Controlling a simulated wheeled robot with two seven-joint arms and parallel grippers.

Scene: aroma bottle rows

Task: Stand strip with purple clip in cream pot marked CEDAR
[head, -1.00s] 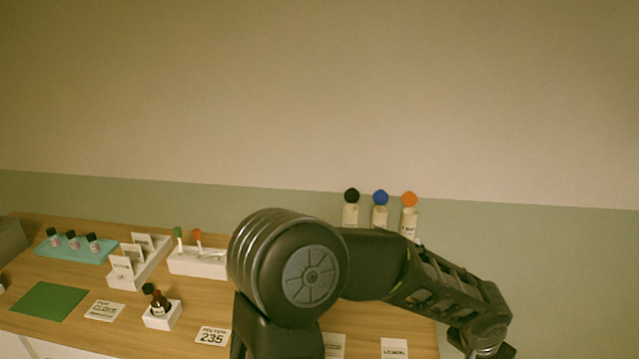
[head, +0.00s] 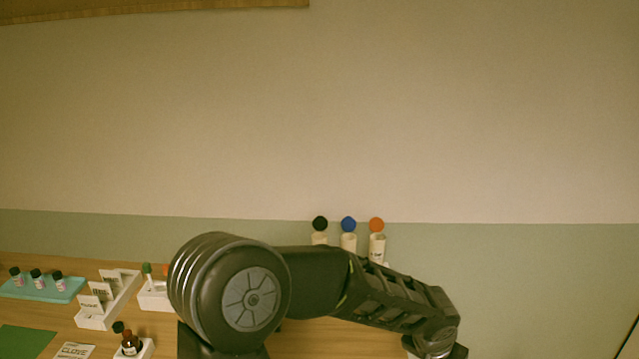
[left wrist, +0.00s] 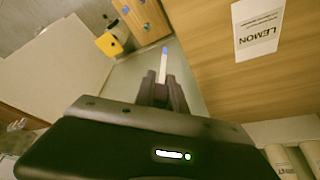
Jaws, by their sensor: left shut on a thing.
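My left gripper (left wrist: 163,90) is shut on a thin white strip (left wrist: 164,66) with a blue-purple clip (left wrist: 165,50) at its far end, seen in the left wrist view. The strip is held clear of the table, beside its edge in that picture. In the head view my left arm hides the table's middle, and the gripper and strip are out of sight. Three cream pots with black, blue and orange round tops stand at the back; the middle one (head: 349,242) is partly visible. Cream pots (left wrist: 281,162) also show in the left wrist view. I cannot read CEDAR on any.
A LEMON card (left wrist: 258,28) lies on the wooden table. At the left of the head view are a teal tray (head: 14,291) with small bottles, a white card rack (head: 92,320), a green mat (head: 22,341) and a CLOVE card (head: 75,350). A yellow object (left wrist: 109,44) lies beyond the table.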

